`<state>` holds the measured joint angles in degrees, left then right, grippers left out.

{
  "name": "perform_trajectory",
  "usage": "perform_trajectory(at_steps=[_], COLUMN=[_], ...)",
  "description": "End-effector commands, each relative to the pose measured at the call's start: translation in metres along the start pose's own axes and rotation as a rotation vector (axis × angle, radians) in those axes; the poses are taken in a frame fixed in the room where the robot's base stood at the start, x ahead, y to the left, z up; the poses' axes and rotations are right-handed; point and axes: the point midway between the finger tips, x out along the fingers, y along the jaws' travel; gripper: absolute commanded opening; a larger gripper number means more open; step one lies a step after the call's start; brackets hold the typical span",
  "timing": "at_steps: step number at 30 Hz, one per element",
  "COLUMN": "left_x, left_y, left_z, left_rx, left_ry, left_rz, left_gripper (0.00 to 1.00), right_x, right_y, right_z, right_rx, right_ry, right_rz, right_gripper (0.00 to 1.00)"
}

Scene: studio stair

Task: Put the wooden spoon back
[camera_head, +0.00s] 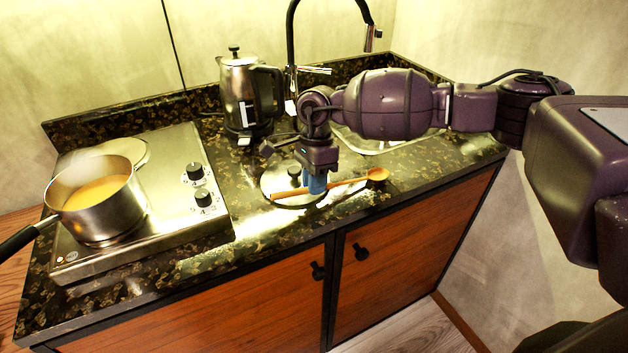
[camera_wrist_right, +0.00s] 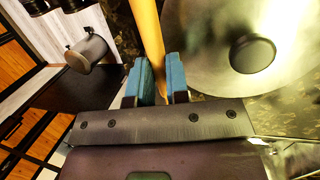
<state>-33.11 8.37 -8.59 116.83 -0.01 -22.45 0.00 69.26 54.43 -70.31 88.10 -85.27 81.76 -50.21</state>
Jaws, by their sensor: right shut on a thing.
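The wooden spoon (camera_head: 346,183) is at the front middle of the counter, its bowl toward the right and its handle running left across a pot lid. My right gripper (camera_head: 316,186) points down and is shut on the spoon's handle. In the right wrist view the handle (camera_wrist_right: 149,40) passes between the blue fingertips (camera_wrist_right: 158,80). The round metal lid (camera_head: 283,180) with a dark knob lies beside and behind the gripper; it also shows in the wrist view (camera_wrist_right: 205,45). I cannot tell whether the spoon touches the lid or counter. My left gripper is out of view.
A pot of orange-yellow soup (camera_head: 98,195) stands on the steel hob (camera_head: 187,220) at left. A kettle (camera_head: 240,95) stands at the back. A black tap (camera_head: 290,50) and sink (camera_head: 385,145) lie behind my right arm. The counter's front right is clear.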

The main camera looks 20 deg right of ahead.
Motion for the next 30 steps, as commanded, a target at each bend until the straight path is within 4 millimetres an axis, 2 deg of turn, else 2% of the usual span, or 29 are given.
perform_trajectory(at_steps=[7, 8, 12, 22, 26, 30], left_x=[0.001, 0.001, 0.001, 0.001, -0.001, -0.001], left_y=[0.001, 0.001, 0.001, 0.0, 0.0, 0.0], left_z=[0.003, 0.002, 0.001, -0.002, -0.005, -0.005], left_rx=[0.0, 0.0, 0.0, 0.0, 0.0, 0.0], left_ry=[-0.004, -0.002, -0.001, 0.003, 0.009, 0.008], left_rz=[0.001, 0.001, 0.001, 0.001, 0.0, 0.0], left_gripper=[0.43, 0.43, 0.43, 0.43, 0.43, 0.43], right_x=[0.007, 0.006, 0.006, 0.002, -0.011, -0.034], right_y=[-0.001, -0.001, -0.001, -0.001, 0.0, 0.0], right_z=[-0.001, -0.001, -0.001, 0.0, 0.001, 0.001], right_rx=[0.0, 0.0, 0.0, 0.0, 0.0, 0.0], right_ry=[0.0, 0.0, 0.0, 0.0, 0.0, 0.0], right_rz=[0.001, 0.0, 0.0, -0.001, -0.004, -0.004], right_gripper=[0.0, 0.2, 0.41, 0.41, 0.41, 0.41])
